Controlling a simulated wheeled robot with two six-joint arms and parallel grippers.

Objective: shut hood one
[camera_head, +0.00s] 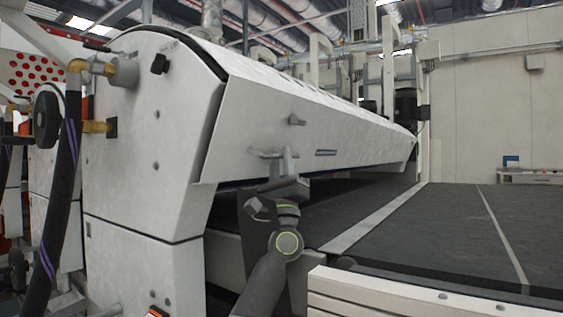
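The hood (300,120) is the long white slanted cover on the roller coater, running from the near end panel away to the right. Its lower edge stands above the dark bed, with a dark gap under it. A grey handle (262,153) sits low on its near front face. My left gripper (283,168) is at this handle, reaching up from below. The fingers and handle overlap, and I cannot tell whether they are closed on it. My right gripper is not in view.
The white end panel (150,150) stands left of the hood, with black hoses (62,190) and brass fittings beside it. The dark conveyor bed (440,230) extends right and is clear. A white slatted frame (400,300) lies at the bottom right, close to my arm.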

